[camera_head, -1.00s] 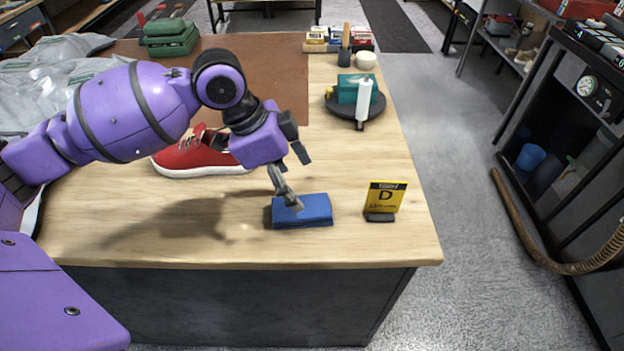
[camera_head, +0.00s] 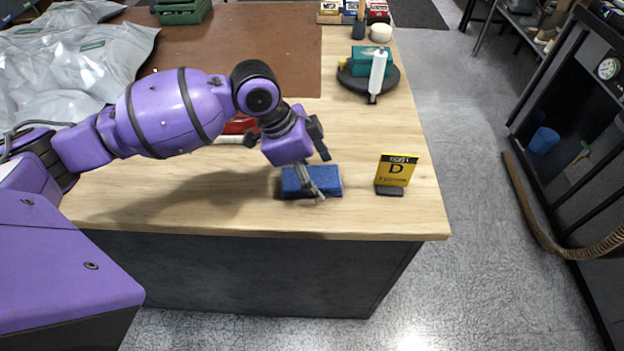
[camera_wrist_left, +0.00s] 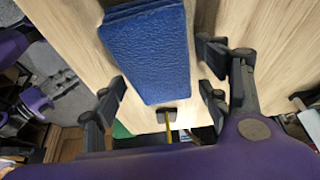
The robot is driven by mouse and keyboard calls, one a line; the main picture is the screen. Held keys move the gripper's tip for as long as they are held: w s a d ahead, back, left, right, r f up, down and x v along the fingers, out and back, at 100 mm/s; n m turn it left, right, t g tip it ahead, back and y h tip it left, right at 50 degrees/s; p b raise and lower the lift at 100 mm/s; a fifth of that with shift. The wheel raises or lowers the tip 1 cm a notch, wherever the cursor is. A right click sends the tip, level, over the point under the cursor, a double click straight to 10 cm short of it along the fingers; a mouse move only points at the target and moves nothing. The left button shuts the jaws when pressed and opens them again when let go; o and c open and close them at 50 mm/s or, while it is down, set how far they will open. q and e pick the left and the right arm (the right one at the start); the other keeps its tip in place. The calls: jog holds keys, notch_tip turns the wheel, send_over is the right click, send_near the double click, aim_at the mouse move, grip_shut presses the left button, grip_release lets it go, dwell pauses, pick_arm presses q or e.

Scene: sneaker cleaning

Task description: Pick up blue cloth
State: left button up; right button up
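The folded blue cloth (camera_head: 330,181) lies flat on the wooden tabletop near its front edge. In the left wrist view it is a thick blue rectangle (camera_wrist_left: 150,50) with a textured surface. My left gripper (camera_head: 322,177) is over the cloth, and one finger crosses in front of it. In the wrist view the gripper's fingers (camera_wrist_left: 162,88) are spread apart, with the cloth between them and visible gaps on both sides. I cannot tell whether a fingertip touches the cloth or table. My right gripper is not in view.
A yellow "D" sign (camera_head: 397,170) stands just right of the cloth. The red sneaker (camera_head: 238,126) is mostly hidden behind my left arm. A dark round stand (camera_head: 391,80) with a white bottle (camera_head: 377,74) is farther back. Bare wood lies left of the cloth.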

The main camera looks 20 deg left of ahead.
aim_at(322, 176)
pick_arm(q)
jog(key=c, duration=0.9)
jog(key=shift+o, duration=0.2)
jog(key=shift+r, duration=0.5)
notch_tip(322, 176, up, 2)
jog(key=shift+r, duration=0.15)
jog(key=s+r+p, duration=0.1)
jog(key=s+r, duration=0.8)
jog(key=s, duration=0.5)
jog(key=shift+r+p, duration=0.35)
jog(key=shift+p, duration=0.05)
